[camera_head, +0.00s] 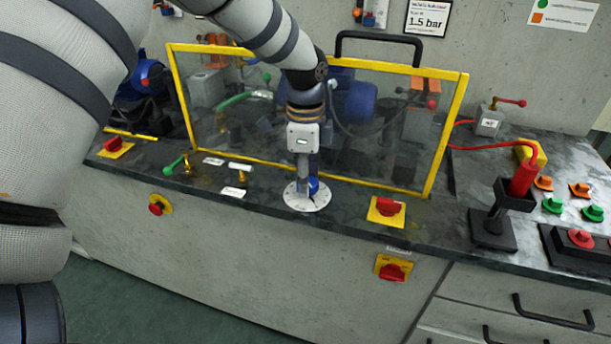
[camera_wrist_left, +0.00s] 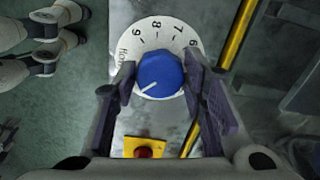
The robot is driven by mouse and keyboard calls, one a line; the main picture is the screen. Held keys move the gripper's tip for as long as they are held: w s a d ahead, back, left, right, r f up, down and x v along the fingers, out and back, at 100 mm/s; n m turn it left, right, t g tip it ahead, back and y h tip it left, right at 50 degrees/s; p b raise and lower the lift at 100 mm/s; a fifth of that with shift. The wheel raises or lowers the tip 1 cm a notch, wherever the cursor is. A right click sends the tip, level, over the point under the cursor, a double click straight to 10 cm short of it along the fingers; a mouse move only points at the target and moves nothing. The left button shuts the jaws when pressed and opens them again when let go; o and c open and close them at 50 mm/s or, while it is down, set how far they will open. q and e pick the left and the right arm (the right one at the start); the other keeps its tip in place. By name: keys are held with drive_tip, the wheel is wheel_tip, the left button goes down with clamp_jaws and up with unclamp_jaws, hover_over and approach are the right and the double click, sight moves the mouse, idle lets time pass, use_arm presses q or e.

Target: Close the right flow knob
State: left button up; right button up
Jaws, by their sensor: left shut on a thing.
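A blue knob (camera_wrist_left: 160,75) with a white pointer line sits on a round white dial plate (camera_wrist_left: 190,40) with printed numbers. In the left wrist view the line points toward the lower left. The fingers of my left gripper (camera_wrist_left: 159,80) are on both sides of the knob and shut on it. In the head view my left gripper (camera_head: 307,180) points down at the dial plate (camera_head: 307,201) on the dark bench top, hiding most of the blue knob (camera_head: 314,185). My right gripper is not seen.
A yellow-framed clear guard (camera_head: 319,180) stands just behind the dial. A red knob on a yellow plate (camera_head: 386,209) lies to its right, and a stand with a red handle (camera_head: 522,180) further right. A green-handled valve (camera_head: 174,165) and small labels are to the left.

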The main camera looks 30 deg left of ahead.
use_arm(q)
drive_tip(key=shift+f, duration=0.1)
drive_tip(key=o, duration=1.2)
drive_tip(key=shift+c, duration=0.2)
wheel_tip(320, 180, up, 12)
